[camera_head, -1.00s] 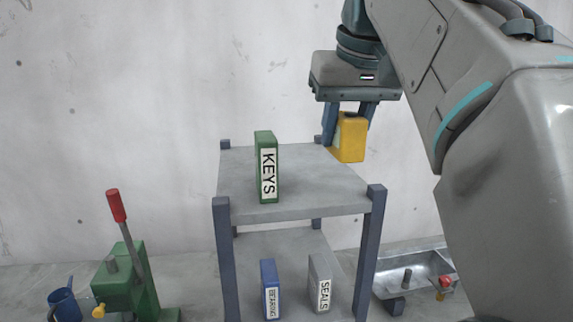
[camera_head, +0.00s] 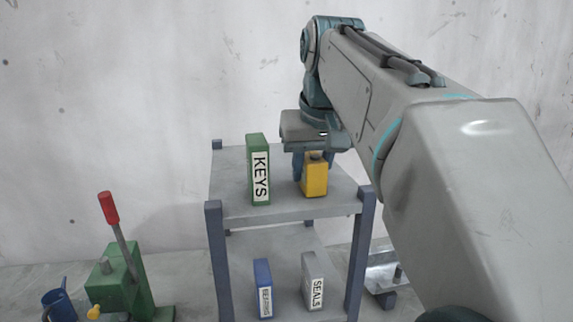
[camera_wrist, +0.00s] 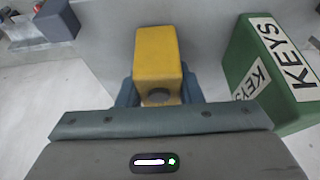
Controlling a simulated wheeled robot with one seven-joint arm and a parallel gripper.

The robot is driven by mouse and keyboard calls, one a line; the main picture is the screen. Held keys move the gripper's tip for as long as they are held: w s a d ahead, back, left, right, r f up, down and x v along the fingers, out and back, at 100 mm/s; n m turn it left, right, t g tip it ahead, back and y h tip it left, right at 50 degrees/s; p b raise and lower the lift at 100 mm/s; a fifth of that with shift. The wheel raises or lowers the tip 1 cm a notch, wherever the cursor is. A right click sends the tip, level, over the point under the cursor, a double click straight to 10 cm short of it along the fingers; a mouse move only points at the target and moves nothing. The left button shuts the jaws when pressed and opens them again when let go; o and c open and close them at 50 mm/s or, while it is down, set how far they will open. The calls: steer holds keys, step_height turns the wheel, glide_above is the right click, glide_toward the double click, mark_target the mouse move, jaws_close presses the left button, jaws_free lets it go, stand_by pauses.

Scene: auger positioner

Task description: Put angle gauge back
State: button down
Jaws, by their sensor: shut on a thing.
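The yellow block-shaped thing, which I take to be the angle gauge (camera_head: 315,178), is upright at the upper shelf, right of the green KEYS box (camera_head: 259,170). My gripper (camera_head: 313,172) is shut on it from above and behind. In the wrist view the yellow gauge (camera_wrist: 157,58) sits between my two blue-grey fingers (camera_wrist: 160,90), with a dark round spot on its near end. The KEYS box (camera_wrist: 262,75) stands close on the right there, apart from the gauge. I cannot tell for sure whether the gauge's bottom touches the shelf.
The grey shelf unit (camera_head: 285,208) has dark corner posts. On its lower level stand a blue box (camera_head: 263,288) and a grey SEALS box (camera_head: 314,282). A green press with a red-handled lever (camera_head: 120,270) and a blue mug (camera_head: 60,305) are at left. A metal tray (camera_head: 385,275) is at right.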

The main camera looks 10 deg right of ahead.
steer(key=shift+f, duration=0.25)
steer(key=c, duration=1)
jaws_free()
steer(key=shift+r, duration=0.1)
steer(key=shift+r, duration=0.1)
steer(key=v, duration=1.2)
steer(key=shift+r, duration=0.1)
steer(key=shift+a, duration=0.15)
